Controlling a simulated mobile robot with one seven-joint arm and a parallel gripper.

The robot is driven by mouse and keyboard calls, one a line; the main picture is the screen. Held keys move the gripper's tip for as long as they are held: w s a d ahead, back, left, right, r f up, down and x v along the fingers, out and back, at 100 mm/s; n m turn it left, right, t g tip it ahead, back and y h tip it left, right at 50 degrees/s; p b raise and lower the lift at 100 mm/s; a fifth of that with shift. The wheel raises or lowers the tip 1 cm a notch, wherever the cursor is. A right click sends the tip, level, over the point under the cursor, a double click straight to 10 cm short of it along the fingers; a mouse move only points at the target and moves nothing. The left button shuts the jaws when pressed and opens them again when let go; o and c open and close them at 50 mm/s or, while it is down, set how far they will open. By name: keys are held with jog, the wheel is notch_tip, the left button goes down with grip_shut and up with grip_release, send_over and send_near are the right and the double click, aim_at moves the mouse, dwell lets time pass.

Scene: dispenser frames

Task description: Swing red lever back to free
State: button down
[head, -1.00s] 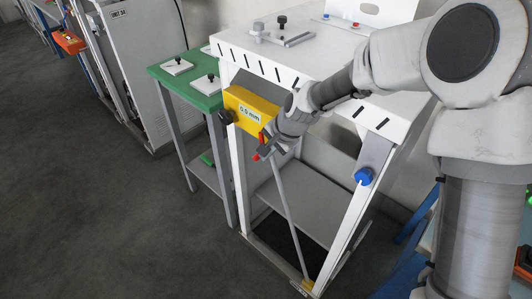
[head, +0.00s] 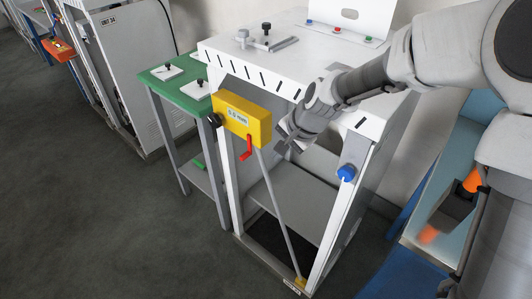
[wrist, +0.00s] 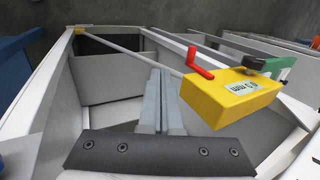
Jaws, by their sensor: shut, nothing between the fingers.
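The red lever (head: 247,147) is a small crank on the front of the yellow box (head: 241,118), and its handle hangs downward in the head view. In the wrist view the red lever (wrist: 196,62) stands out from the side of the yellow box (wrist: 232,97). My gripper (head: 284,136) is to the right of the lever and apart from it. In the wrist view the fingers of my gripper (wrist: 161,82) are together with nothing between them. The box carries a small display label and a black knob (head: 214,120).
A thin grey rod (head: 279,215) slants from the box down to the frame's base. A blue knob (head: 346,173) sits on the right post of the white frame. A green table (head: 165,75) stands to the left. Open floor lies at front left.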

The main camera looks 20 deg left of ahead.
jog(key=d+r, duration=0.1)
jog(key=s+d+r, duration=0.1)
jog(key=d, duration=0.1)
jog(key=shift+s+r, duration=0.1)
jog(key=shift+r, duration=0.05)
dwell(0.6)
